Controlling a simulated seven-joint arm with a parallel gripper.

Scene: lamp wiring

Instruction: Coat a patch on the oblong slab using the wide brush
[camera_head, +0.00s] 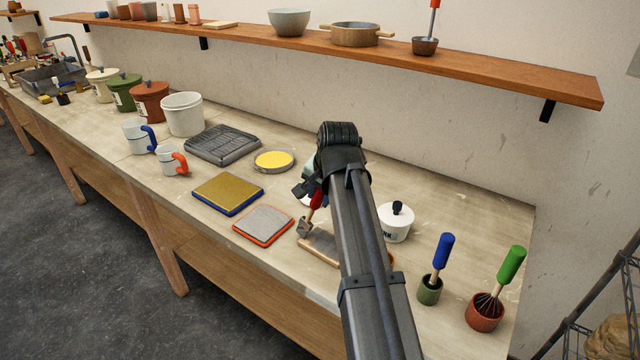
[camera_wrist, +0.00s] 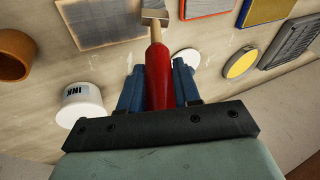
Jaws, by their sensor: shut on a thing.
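My gripper (camera_head: 312,190) is shut on the red handle of a brush with a wide, flat head (camera_head: 304,227). In the wrist view the blue fingers of my gripper (camera_wrist: 158,80) close on both sides of the red handle (camera_wrist: 158,72), and the brush head (camera_wrist: 155,16) points away. An oblong slab (camera_head: 318,245) with a tan edge lies on the bench, partly hidden by my arm. In the wrist view the slab (camera_wrist: 98,22) has a greyish-brown face, and the brush head is by its right edge. I cannot tell whether they touch.
A square orange-rimmed slab (camera_head: 263,225) and a blue-rimmed gold slab (camera_head: 228,194) lie to the left. A yellow dish (camera_head: 274,161) is behind. A white ink pot (camera_head: 395,222), a green cup (camera_head: 430,290) and a terracotta cup (camera_head: 485,314) with tools stand right.

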